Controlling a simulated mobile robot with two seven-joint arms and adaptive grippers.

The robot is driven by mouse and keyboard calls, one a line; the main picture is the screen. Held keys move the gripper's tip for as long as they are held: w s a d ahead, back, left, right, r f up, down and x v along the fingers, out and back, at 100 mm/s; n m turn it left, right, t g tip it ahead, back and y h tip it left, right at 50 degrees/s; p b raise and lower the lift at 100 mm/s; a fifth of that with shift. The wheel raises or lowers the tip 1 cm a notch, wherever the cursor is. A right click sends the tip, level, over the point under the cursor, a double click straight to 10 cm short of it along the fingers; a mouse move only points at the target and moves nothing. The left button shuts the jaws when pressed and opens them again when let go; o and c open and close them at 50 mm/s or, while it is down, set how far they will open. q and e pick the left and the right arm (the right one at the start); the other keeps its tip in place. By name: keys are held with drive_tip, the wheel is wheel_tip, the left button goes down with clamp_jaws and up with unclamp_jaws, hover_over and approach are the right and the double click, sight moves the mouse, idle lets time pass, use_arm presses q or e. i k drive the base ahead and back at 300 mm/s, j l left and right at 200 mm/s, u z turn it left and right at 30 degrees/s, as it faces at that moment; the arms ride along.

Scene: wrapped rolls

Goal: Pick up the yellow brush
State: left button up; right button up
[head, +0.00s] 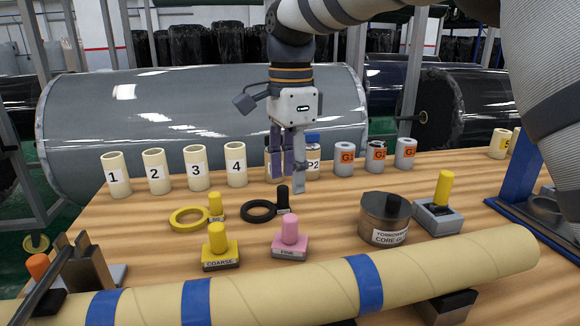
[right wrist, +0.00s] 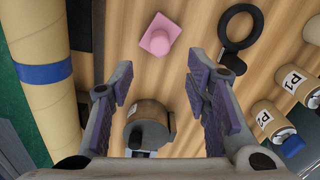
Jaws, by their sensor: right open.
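A yellow brush (head: 220,247), labelled COARSE, stands upright on the table at the front left of the head view. A smaller yellow-handled piece (head: 215,206) stands behind it beside a yellow ring. A pink brush (head: 290,239), labelled FINE, stands to its right; it also shows in the right wrist view (right wrist: 160,36). My right gripper (head: 287,182) points down, open and empty, above the table behind the pink brush and to the right of the yellow brush. In the right wrist view its fingers (right wrist: 160,80) are wide apart. The yellow brush does not show there.
A long wrapped roll (head: 300,290) with blue bands spans the front. A CORE GLUE pot (head: 384,219) and a yellow-handled grey block (head: 438,215) stand right of the brushes. Black (head: 258,211) and yellow rings (head: 188,218) lie behind. Numbered rolls (head: 196,168) line the back.

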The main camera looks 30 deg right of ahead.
sight(439, 208)
drive_tip(key=k, duration=1.5)
